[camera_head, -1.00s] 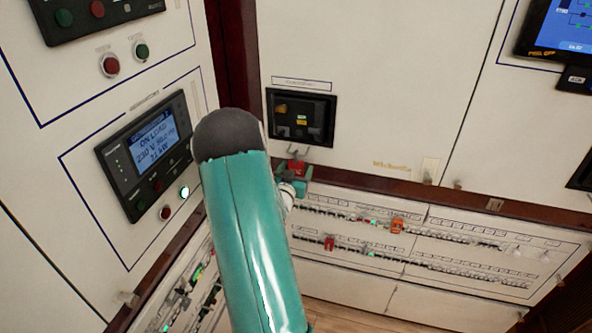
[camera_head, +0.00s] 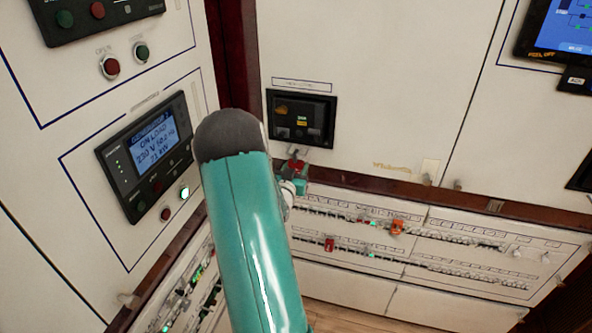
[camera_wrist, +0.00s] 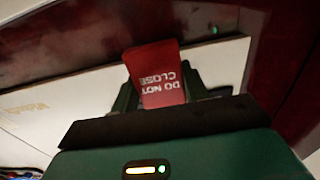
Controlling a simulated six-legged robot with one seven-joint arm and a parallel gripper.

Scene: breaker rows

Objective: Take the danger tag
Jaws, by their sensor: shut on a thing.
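The danger tag (camera_wrist: 155,72) is red with white "DO NOT CLOSE" lettering, upside down in the wrist view. My gripper (camera_wrist: 160,98) is shut on it, with the tag standing out between the dark green fingers. In the head view the tag (camera_head: 295,166) is a small red patch just below the black breaker window (camera_head: 301,118). My gripper (camera_head: 300,184) there is partly hidden behind my teal arm. I cannot tell whether the tag still touches anything on the panel.
Breaker rows (camera_head: 400,230) with an orange tag (camera_head: 396,228) and a red tag (camera_head: 329,245) lie below a dark red-brown ledge (camera_head: 380,185). A control panel (camera_head: 148,158) with a lit screen stands close on the left. The white panel (camera_head: 390,80) above the ledge is mostly bare.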

